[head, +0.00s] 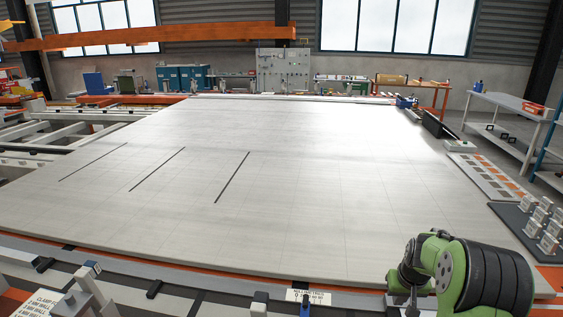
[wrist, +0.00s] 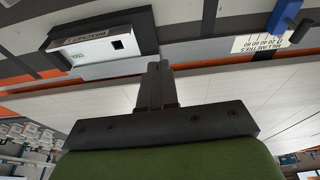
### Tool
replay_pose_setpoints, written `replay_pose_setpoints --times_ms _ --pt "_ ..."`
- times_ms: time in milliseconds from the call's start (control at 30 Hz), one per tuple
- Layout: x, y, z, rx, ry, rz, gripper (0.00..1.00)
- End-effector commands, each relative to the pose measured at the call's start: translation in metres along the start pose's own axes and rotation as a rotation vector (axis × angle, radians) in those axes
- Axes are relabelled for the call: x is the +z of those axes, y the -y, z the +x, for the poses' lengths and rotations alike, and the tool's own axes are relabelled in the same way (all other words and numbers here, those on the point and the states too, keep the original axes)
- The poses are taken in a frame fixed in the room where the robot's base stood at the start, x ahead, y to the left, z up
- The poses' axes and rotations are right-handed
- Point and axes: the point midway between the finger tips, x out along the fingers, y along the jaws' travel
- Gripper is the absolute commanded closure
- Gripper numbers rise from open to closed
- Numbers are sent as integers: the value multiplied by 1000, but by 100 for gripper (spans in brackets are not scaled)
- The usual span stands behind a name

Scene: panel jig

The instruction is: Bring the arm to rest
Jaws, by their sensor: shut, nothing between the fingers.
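My arm, with green and black links, is at the lower right of the head view, by the near right part of the panel. Its end runs off the bottom edge there, so the fingers do not show in that view. In the wrist view my gripper (wrist: 156,85) is seen from behind its dark mount. Its two dark fingers are together, with nothing between them. The wrist view is tilted so that the scene looks turned over.
A large pale panel (head: 250,150) with three dark lines covers the jig. Metal blocks on a dark tray (head: 523,228) stand at right. A white box (wrist: 95,48) and a millimetre scale (wrist: 262,42) show near the fingers. A grey side table (head: 507,102) stands further right.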

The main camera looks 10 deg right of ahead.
Motion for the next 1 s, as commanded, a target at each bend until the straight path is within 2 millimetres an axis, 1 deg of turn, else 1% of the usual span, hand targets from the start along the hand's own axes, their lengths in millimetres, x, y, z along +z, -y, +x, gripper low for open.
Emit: replay_pose_setpoints --times_ms 33,67,100,133,167,200,267,300,367,400,467,500,567,600,700,733,800,833,900,1000 --pt "-1 17 -32 5 -24 -27 100" --pt "3 27 -50 7 -31 -40 100" --pt "9 40 -74 10 -43 -56 100" --pt "15 50 -91 12 -49 -67 100" --pt "22 59 -107 13 -58 -77 100" --pt "33 70 -128 13 -69 -90 100" --pt "51 86 -157 12 -87 -109 100" --pt "65 95 -174 10 -100 -118 100" --pt "88 108 -198 5 -119 -134 100" --pt "105 115 -212 -1 -132 -142 100" --pt "132 124 -230 -12 -151 -157 100" --pt "150 129 -240 -20 -165 -164 100" --pt "178 135 -251 -36 -183 -177 100" --pt "196 137 -256 -48 -195 -184 100" --pt "232 140 -262 -75 -216 -198 100" --pt "240 140 -263 -82 -220 -201 100" --pt "252 141 -263 -93 -226 -206 100" --pt "256 141 -263 -96 -228 -207 100" --pt "259 141 -262 -99 -228 -207 100" --pt "259 141 -262 -98 -227 -207 100"
